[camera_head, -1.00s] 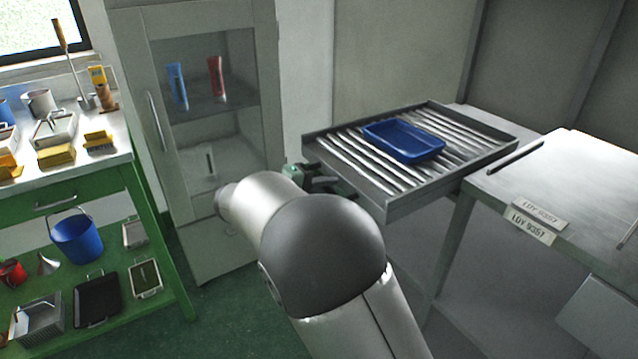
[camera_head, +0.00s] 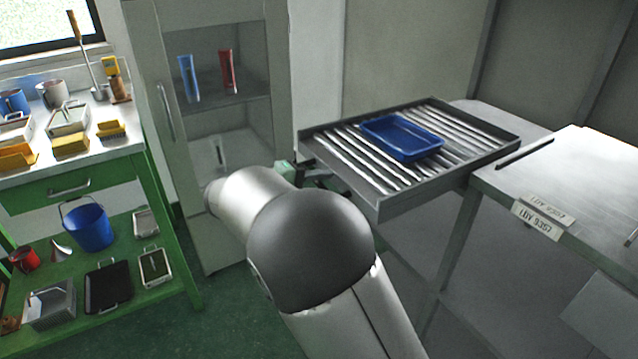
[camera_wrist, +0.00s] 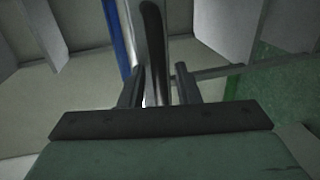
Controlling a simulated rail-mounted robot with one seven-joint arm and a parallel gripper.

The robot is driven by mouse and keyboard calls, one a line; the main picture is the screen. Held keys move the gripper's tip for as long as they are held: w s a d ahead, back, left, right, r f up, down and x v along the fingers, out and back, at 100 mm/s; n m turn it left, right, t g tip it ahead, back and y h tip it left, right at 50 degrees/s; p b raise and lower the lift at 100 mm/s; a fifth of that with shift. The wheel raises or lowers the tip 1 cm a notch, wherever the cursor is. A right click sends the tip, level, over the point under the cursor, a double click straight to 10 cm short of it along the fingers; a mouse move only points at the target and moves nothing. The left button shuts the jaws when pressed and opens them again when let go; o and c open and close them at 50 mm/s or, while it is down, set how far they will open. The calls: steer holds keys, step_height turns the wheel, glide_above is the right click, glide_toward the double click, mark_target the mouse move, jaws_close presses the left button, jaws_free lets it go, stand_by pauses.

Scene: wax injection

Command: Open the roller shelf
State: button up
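The roller shelf (camera_head: 425,190) is a grey tray of metal rollers, extending left past the workbench edge. A blue tray (camera_head: 402,138) lies on its rollers. My gripper (camera_head: 318,176) is at the shelf's near-left end, mostly hidden behind my arm in the head view. In the wrist view, my gripper's two dark fingers (camera_wrist: 160,85) stand on either side of a dark bar-shaped handle (camera_wrist: 153,40) and appear shut on it. Finger contact itself is hard to make out. A blue strip, likely the tray's edge, shows beside the handle.
The metal workbench (camera_head: 590,160) stands at right with labels on it. A grey glass-door cabinet (camera_head: 215,110) stands behind my arm. A green shelf bench (camera_head: 100,180) with pots, trays and a blue bucket (camera_head: 88,226) is at left. Green floor lies between.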

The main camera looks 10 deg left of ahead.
steer(key=shift+a, duration=0.1)
steer(key=p+v, duration=0.2)
steer(key=v, duration=1.5)
steer(key=shift+s, duration=0.1)
steer(key=d+r+m+g+y+p, duration=0.1)
steer(key=d+r+g+y+p, duration=0.25)
steer(key=d, duration=0.95)
steer(key=d+r+m+g+p, duration=0.15)
steer(key=d+g+p, duration=0.4)
steer(key=d, duration=0.75)
steer(key=s+d+r+m+y+p, duration=0.1)
steer(key=s+d+y+p, duration=0.3)
steer(key=s, duration=0.5)
steer(key=s+d+r+m+g+y+p, duration=0.1)
steer(key=s+d+m+y+p, duration=0.3)
steer(key=s+d, duration=0.5)
steer(key=shift+r+m+p, duration=0.35)
steer(key=shift+r+p, duration=0.15)
steer(key=shift+p, duration=0.2)
